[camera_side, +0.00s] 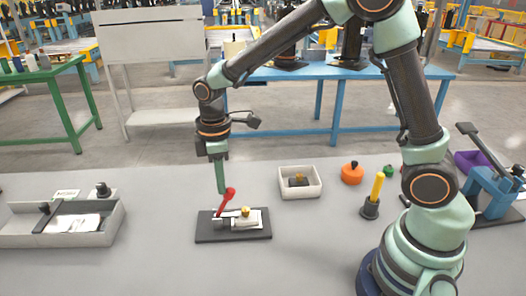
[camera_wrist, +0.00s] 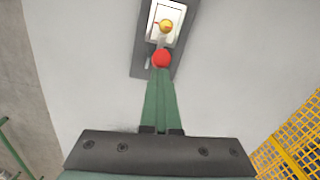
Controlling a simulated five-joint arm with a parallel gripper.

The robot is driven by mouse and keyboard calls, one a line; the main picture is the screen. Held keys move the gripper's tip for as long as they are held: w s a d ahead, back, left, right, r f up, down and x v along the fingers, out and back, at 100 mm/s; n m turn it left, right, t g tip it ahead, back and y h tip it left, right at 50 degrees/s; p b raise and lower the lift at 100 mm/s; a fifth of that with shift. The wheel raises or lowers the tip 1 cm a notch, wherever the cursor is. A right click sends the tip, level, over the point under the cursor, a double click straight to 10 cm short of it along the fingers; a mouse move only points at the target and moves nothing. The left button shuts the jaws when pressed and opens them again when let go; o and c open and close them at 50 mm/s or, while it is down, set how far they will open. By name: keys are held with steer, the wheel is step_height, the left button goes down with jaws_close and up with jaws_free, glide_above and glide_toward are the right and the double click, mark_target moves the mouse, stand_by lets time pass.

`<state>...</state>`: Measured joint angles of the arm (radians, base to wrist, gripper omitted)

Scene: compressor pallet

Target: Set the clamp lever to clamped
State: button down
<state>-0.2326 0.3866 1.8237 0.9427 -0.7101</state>
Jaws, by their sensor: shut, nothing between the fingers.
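The clamp lever (camera_side: 226,198) is red with a round knob and stands tilted up and to the right from its base in the side view. Its red knob also shows in the wrist view (camera_wrist: 160,58), at the tips of my fingers. The clamp sits on a dark base plate (camera_side: 234,237) with a white block and a brass knob (camera_side: 245,211). My gripper (camera_side: 221,190) is shut and empty, pointing down just left of the lever knob. In the wrist view its green fingers (camera_wrist: 160,72) lie together; I cannot tell whether they touch the knob.
A white bin (camera_side: 300,194) with a small part stands behind right of the plate. An orange knob (camera_side: 352,173), a yellow-handled tool (camera_side: 373,194) and a blue press (camera_side: 490,190) are further right. A grey tray (camera_side: 60,238) lies left. The table in front is clear.

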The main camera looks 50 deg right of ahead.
steer(key=s+d+r, duration=0.2)
steer(key=s+r, duration=0.1)
steer(key=r, duration=0.5)
steer(key=shift+d+r, duration=0.3)
steer(key=shift+d, duration=0.1)
steer(key=s+d+r+m+t, duration=0.4)
steer(key=s+m, duration=0.4)
steer(key=m, duration=0.2)
steer(key=shift+s+d+r+m+t, duration=0.35)
steer(key=shift+d+t, duration=0.55)
steer(key=shift+d, duration=0.45)
